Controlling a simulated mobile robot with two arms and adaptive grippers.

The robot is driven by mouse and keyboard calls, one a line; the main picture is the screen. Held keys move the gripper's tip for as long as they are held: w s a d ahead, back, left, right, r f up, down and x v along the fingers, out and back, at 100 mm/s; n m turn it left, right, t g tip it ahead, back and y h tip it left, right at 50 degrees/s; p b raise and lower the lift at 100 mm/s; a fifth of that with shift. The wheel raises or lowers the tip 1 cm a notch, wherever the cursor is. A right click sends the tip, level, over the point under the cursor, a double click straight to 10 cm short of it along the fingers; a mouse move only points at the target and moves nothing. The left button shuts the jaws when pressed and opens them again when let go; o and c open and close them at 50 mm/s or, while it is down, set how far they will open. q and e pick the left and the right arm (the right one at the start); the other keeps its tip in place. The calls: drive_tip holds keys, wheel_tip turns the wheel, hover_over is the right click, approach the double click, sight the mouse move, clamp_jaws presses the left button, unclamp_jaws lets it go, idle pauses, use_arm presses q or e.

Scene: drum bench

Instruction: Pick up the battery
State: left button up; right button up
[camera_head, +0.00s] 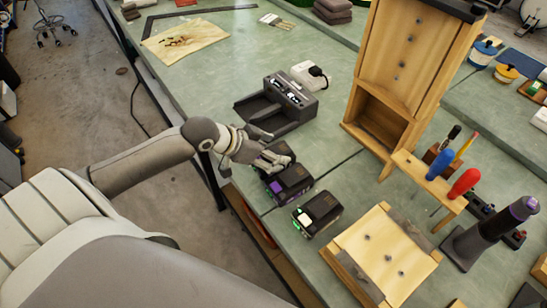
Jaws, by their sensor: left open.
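Two dark battery packs stand on the green bench near its front left edge. One battery (290,186) has a purple side mark, and the other battery (318,214) has a green light and sits just to its lower right. My left gripper (276,148) is open. It hovers at the purple-marked battery's upper end and hides part of it. I cannot tell whether the fingers touch it. The green-lit battery is fully clear of the gripper. My right gripper is not in view.
A wooden cabinet (400,70), a screwdriver rack (428,180) and a wooden block (386,254) stand to the right. The bench's left edge runs close by the batteries.

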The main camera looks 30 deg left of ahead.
use_arm(q)
drive_tip(key=c, duration=1)
drive_tip(key=shift+r, duration=0.2)
